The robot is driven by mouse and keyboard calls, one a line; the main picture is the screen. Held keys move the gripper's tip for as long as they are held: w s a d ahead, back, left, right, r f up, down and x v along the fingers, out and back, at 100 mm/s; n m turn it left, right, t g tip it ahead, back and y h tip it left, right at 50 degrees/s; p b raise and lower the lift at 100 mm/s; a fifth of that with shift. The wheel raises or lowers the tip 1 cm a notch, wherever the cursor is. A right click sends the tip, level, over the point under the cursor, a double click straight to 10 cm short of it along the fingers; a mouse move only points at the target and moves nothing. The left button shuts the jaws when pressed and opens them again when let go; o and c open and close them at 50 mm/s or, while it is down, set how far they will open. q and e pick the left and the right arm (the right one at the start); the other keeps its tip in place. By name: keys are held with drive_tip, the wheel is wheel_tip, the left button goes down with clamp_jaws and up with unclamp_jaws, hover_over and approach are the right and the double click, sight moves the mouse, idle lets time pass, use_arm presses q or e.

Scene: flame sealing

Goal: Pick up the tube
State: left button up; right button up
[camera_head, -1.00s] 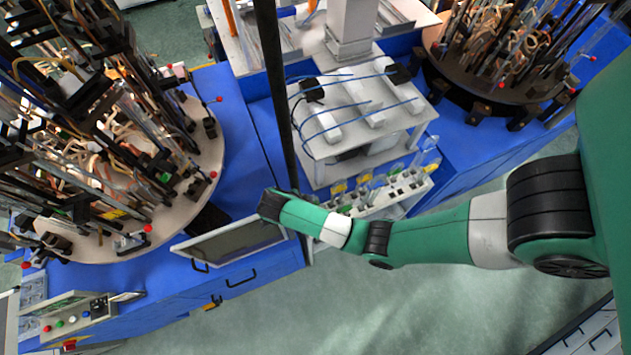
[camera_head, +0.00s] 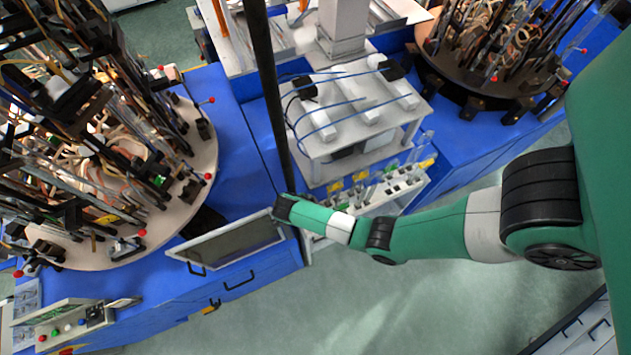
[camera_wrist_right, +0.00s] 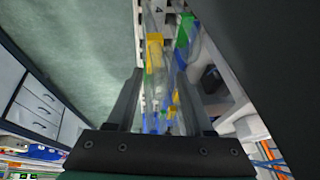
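Clear tubes with yellow, green and blue parts stand in a white rack (camera_head: 402,188) at the front of the blue bench. My right arm reaches in from the right, and its wrist is by the rack's left end; its fingertips are hidden in the head view. In the right wrist view my right gripper (camera_wrist_right: 160,88) has its two fingers spread apart. A clear tube with a yellow band (camera_wrist_right: 155,40) shows between them, and a green-marked tube (camera_wrist_right: 185,32) is beside it. I cannot tell whether a finger touches a tube. My left gripper is not in view.
A white raised platform with blue hoses (camera_head: 352,112) stands behind the rack. A crowded round turntable (camera_head: 205,160) is at left and another (camera_head: 430,62) at back right. A tilted screen (camera_head: 228,243) is left of my wrist. Open floor (camera_head: 370,310) lies in front.

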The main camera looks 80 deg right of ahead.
clamp_jaws()
idle(1.2)
